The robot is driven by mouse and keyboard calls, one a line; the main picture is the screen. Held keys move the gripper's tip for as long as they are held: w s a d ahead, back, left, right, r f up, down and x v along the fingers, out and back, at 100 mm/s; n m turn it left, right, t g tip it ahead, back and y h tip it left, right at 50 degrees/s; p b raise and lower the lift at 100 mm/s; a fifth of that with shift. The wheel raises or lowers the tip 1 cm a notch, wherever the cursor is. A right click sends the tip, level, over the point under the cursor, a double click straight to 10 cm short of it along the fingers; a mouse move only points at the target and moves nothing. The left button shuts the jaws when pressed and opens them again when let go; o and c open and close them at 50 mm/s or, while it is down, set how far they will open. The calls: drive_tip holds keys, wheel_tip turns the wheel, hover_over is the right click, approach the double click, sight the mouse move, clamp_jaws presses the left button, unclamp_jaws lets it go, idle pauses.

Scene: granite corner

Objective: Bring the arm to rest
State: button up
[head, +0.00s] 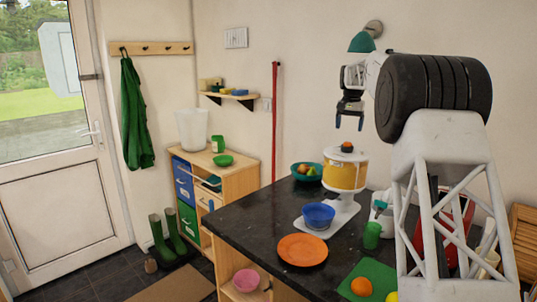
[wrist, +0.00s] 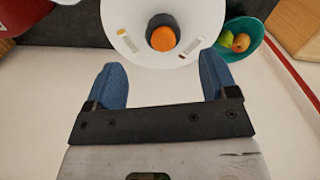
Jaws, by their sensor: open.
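My gripper (head: 349,122) hangs in the air above the granite counter, with its fingers pointing down. It is open, and its two blue fingers stand wide apart with nothing between them in the wrist view (wrist: 162,64). Below it is a yellow container with a white lid (head: 345,173) on a white stand. A small orange piece in a dark round holder (head: 347,147) sits on the lid; it also shows in the wrist view (wrist: 163,38), beyond the fingertips. The gripper is apart from the lid.
On the dark counter (head: 255,235) are a teal fruit bowl (head: 307,172), a blue bowl (head: 318,215), an orange plate (head: 303,250), a green cup (head: 372,235) and a green board (head: 385,275) with fruit.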

drive_tip(key=s+a+r+n, duration=0.1)
drive_tip(key=s+a, duration=0.3)
drive_tip(key=s, duration=0.7)
drive_tip(key=s+a+r+n+t, duration=0.1)
drive_tip(key=s+a, duration=0.2)
drive_tip(key=s, duration=0.9)
drive_tip(key=s+a+r+n, duration=0.1)
drive_tip(key=s+a, duration=0.3)
drive_tip(key=s, duration=0.7)
drive_tip(key=s+a+f+n, duration=0.1)
drive_tip(key=s+f, duration=0.5)
drive_tip(key=s, duration=0.6)
drive_tip(key=s+a+f+t, duration=0.1)
drive_tip(key=s+f, duration=0.5)
drive_tip(key=s, duration=0.6)
drive_tip(key=s+a+f+n, duration=0.1)
drive_tip(key=s+a+f, duration=0.2)
drive_tip(key=s, duration=0.9)
wheel_tip(320, 180, down, 3)
drive_tip(key=shift+s+n+t, duration=0.15)
drive_tip(key=shift+n+t, duration=0.15)
